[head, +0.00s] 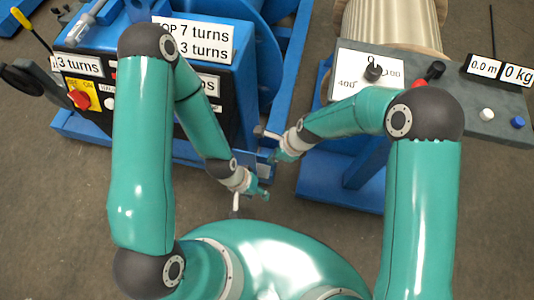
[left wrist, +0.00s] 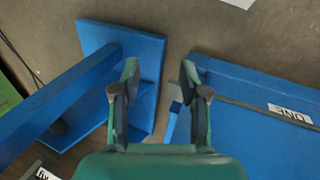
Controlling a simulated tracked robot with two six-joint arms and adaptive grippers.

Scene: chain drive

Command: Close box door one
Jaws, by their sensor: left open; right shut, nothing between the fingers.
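A blue panel (left wrist: 260,135) with a dark strip and an upside-down label reading ONE (left wrist: 290,114) lies at the right of the left wrist view. I cannot tell whether it is the door itself or the box, nor how far it stands open. A small grey and light-blue piece (left wrist: 178,95) sticks out near its left edge, between my fingers in the picture. My left gripper (left wrist: 159,72) is open and empty; in the head view it (head: 252,199) hangs over the floor in front of the machines. My right gripper (head: 276,143) is small there, shut and empty, just above.
A blue machine with a control panel (head: 95,92) and turn-count signs stands at the left. A reel (head: 390,25) and a grey console (head: 450,105) stand at the right. A blue foot with a beam (left wrist: 120,45) lies left of my left fingers. Bare floor (head: 60,190) shows nearby.

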